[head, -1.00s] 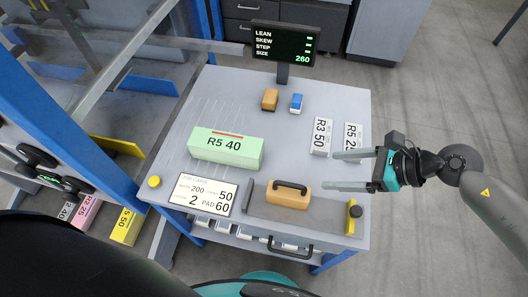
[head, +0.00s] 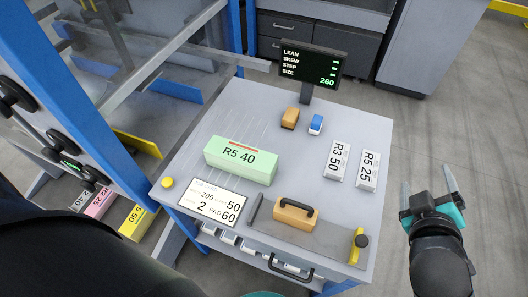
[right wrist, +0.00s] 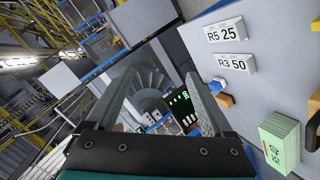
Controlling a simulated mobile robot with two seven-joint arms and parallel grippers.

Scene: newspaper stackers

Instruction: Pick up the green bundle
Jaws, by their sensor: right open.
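The green bundle (head: 240,160), labelled R5 40, lies on the left half of the grey table (head: 240,104). It also shows at the lower right of the right wrist view (right wrist: 281,140). My right gripper (head: 428,194) is open and empty, off the table's right side and well apart from the bundle. Its two fingers (right wrist: 165,96) show with nothing between them in the right wrist view. My left gripper is not in view.
Two white bundles, R3 50 (head: 338,160) and R5 25 (head: 367,170), lie at the table's right. An orange block (head: 290,118), a blue-white block (head: 316,124) and a handled tan block (head: 294,214) are also there. A display (head: 309,64) stands at the back edge.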

